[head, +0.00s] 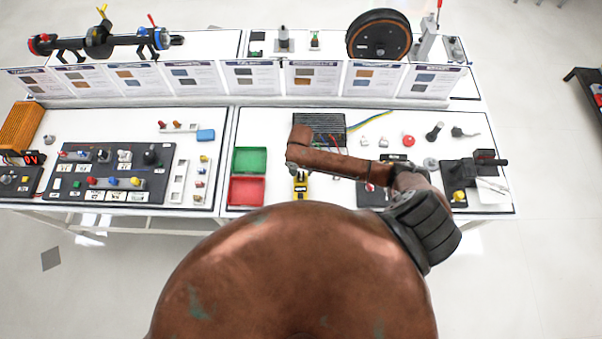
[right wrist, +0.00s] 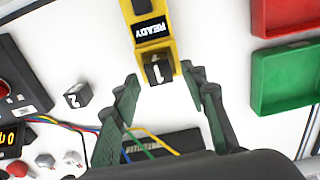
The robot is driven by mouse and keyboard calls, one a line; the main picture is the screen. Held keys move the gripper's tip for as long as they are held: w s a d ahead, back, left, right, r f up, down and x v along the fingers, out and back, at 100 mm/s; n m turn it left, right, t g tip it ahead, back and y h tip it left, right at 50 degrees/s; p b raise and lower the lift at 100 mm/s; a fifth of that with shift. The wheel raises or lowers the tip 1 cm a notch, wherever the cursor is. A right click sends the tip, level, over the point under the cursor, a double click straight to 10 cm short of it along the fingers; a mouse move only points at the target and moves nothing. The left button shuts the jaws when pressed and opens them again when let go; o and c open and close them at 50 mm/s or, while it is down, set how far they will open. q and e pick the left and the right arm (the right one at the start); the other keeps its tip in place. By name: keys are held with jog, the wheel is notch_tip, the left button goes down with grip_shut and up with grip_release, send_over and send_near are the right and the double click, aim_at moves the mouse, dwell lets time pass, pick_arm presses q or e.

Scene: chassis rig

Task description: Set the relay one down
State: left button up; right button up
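Relay one (right wrist: 158,71) is a small dark block with a white "1". In the right wrist view it sits at the end of a yellow tester (right wrist: 152,28) marked "READY". My right gripper (right wrist: 161,77) is open, with a fingertip on either side of the block and visible gaps to it. In the head view the tester (head: 300,188) stands below the end of my right arm, and my fingers and the relay are not clearly seen there. A second block marked "2" (right wrist: 77,95) lies on the white table. My left gripper is not in view.
A green tray (head: 250,160) and a red tray (head: 246,191) lie left of the tester. A dark ribbed box (head: 318,124) with coloured wires is behind. White table is bare between the tester and the block marked "2".

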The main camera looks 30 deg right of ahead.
aim_at(301, 173)
notch_tip(301, 173, up, 10)
jog(key=shift+f, duration=0.25)
